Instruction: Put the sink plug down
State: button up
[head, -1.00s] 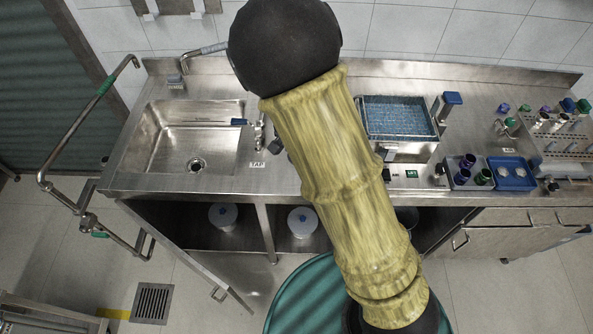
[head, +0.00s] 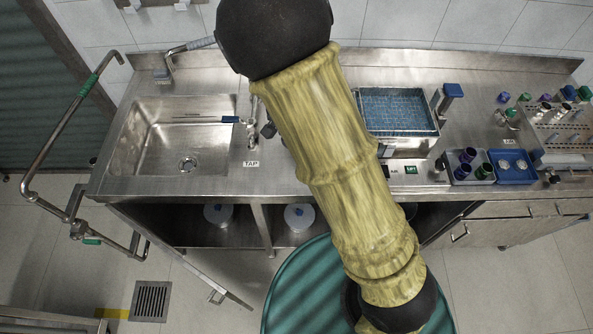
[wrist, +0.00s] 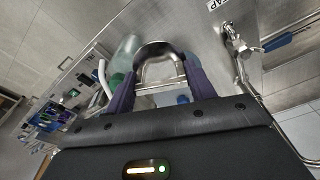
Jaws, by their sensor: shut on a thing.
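In the wrist view, my gripper (wrist: 160,88) has its two dark purple fingers closed on a rounded piece with a dark arched rim and a pale metallic middle. I take it for the sink plug (wrist: 157,49). It is held over the steel counter, but its height above the surface cannot be told. In the head view my arm hides the gripper and the plug. The steel sink basin (head: 150,150) is at the left, with a round drain (head: 187,164) in its floor.
The steel counter (head: 222,184) has bare room beside the tap (head: 253,132). A blue-lined basket (head: 398,110) stands right of my arm. A blue tray (head: 512,168) and tube rack (head: 565,135) are farther right. A cabinet door (head: 200,275) hangs open below.

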jog(key=f, duration=1.3)
jog(key=shift+w+d+f, duration=0.15)
jog(key=shift+w+f, duration=0.15)
notch_tip(320, 180, down, 4)
jog(key=shift+f, duration=0.1)
jog(key=shift+s, duration=0.1)
jog(key=shift+f, duration=0.1)
jog(key=o, duration=1)
